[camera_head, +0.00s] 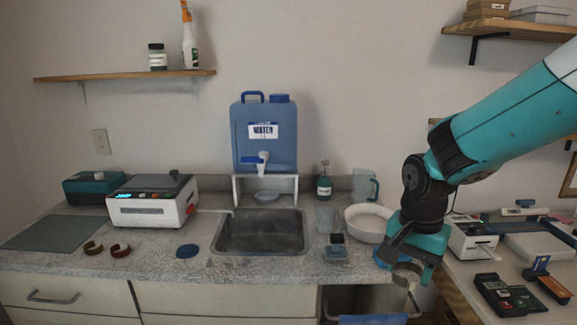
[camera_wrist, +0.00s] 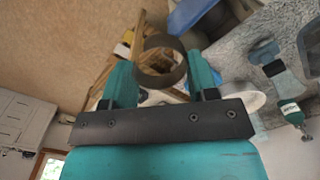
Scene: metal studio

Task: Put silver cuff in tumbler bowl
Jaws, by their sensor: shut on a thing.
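My gripper (camera_head: 404,266) is shut on a grey ring-like cuff (camera_head: 409,271), which I take to be the silver cuff. It is held in front of the counter's right front edge. In the wrist view the cuff (camera_wrist: 160,62) sits between the two teal fingers of my gripper (camera_wrist: 160,72), its round opening showing. A round white bowl (camera_head: 368,215), which looks like the tumbler bowl, stands on the counter behind and left of my gripper. A piece of the bowl (camera_wrist: 246,101) shows in the wrist view.
A sink (camera_head: 262,232) is mid-counter, with a blue water container (camera_head: 264,135) above. An open drawer (camera_head: 350,299) is below the counter.

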